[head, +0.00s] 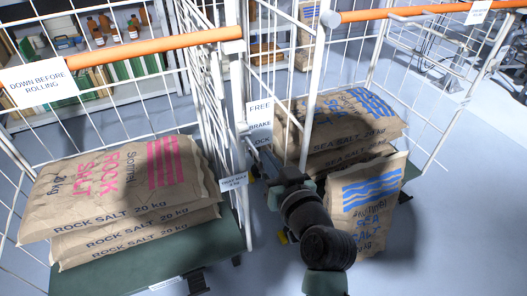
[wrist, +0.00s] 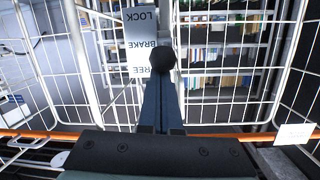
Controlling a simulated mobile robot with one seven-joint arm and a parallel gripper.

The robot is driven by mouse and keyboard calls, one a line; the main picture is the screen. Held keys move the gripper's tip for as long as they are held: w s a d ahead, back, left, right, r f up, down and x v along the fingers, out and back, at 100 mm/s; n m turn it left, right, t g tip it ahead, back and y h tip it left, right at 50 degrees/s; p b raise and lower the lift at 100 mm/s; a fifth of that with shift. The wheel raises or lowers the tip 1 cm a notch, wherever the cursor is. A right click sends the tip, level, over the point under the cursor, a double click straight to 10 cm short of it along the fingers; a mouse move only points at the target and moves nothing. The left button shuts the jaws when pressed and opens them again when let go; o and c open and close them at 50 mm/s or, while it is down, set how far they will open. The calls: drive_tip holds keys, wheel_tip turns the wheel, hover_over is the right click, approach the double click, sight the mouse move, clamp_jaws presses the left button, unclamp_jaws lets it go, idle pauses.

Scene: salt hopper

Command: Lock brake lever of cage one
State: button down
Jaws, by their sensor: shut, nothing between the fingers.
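The brake sign (head: 260,122), white with FREE at the top, BRAKE in the middle and LOCK at the bottom, stands on the cage post between two roll cages. The sign shows upside down in the wrist view (wrist: 140,40). A round black knob (wrist: 165,58), apparently the brake lever's end, shows beside the sign between the words BRAKE and FREE. My gripper (wrist: 162,128) is shut and empty, its fingers pointing at the knob. Whether they touch it I cannot tell. In the head view my gripper (head: 264,164) is just below the sign; the lever is hidden there.
The left cage (head: 120,285) holds stacked rock salt sacks (head: 125,195). The right cage holds sea salt sacks (head: 345,120), with another sea salt sack (head: 366,200) standing close beside my arm. Orange handle bars (head: 150,48) cross the cage tops. Shelves stand behind.

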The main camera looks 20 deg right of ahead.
wheel_tip(320, 180, down, 8)
drive_tip(key=t+b, duration=0.5)
drive_tip(key=b, duration=2)
drive_tip(key=shift+f+t, duration=0.2)
drive_tip(key=shift+t, duration=0.2)
drive_tip(key=shift+w+f+b, duration=0.15)
drive_tip(key=shift+f+b, duration=0.05)
drive_tip(key=shift+b, duration=0.55)
drive_tip(key=r+p, duration=0.3)
drive_tip(key=r, duration=0.1)
drive_tip(key=shift+d+r+p, duration=0.2)
drive_tip(key=shift+r+p, duration=0.1)
drive_tip(key=shift+p, duration=0.05)
drive_tip(key=f+b+v, duration=0.1)
drive_tip(key=v, duration=0.9)
drive_tip(key=shift+d, duration=0.1)
